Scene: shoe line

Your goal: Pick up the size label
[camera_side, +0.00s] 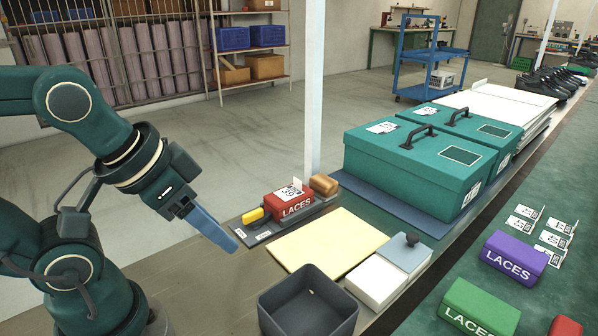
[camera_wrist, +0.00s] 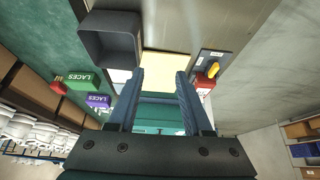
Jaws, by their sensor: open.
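Several small white size labels (camera_side: 553,238) with dark print stand at the right of the side view, beside the purple LACES box (camera_side: 514,258). Another white printed card (camera_side: 289,191) is on top of the red LACES box (camera_side: 296,208) near the middle. My gripper (camera_side: 215,228) is in the air at the left, apart from all labels, with its blue fingers pointing down and to the right. In the wrist view its two fingers (camera_wrist: 159,76) are spread with nothing held between them. I cannot pick out the labels clearly there.
A dark grey open bin (camera_side: 307,304) and a pale yellow sheet (camera_side: 327,241) lie in front of my gripper. Large teal cases (camera_side: 413,155) stand behind. A green LACES box (camera_side: 480,308) is at lower right.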

